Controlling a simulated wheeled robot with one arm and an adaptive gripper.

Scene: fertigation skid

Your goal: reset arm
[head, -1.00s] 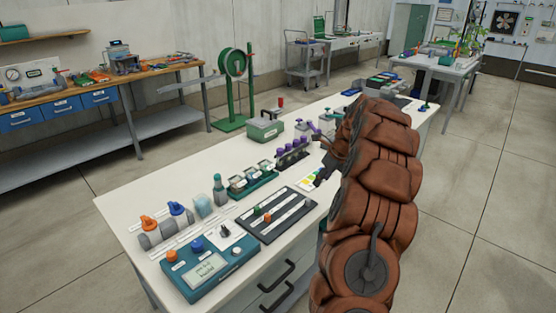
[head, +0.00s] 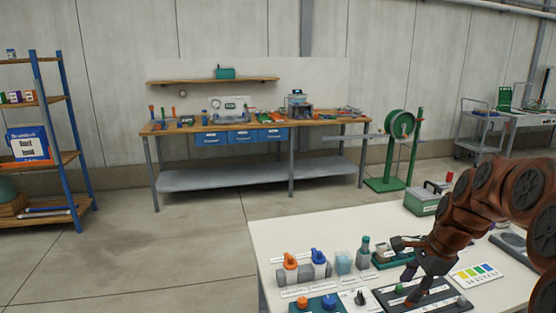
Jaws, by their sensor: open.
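My rust-brown arm (head: 470,205) comes in from the right edge of the head view and bends down to the left over the white table (head: 285,228). My gripper (head: 401,258) is at its end, open, with dark fingers spread. It hangs over the area between the green tray of small jars (head: 385,262) and the dark slotted board (head: 440,299). Nothing shows between the fingers. I cannot tell whether a finger touches the board. The arm hides part of the table's right side.
Valves with orange (head: 290,261) and blue (head: 318,256) handles and a teal-capped bottle (head: 364,247) stand left of my gripper. A green case (head: 424,200) is behind. A workbench (head: 250,125), green reel stand (head: 400,130) and blue shelf rack (head: 75,130) stand beyond open floor.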

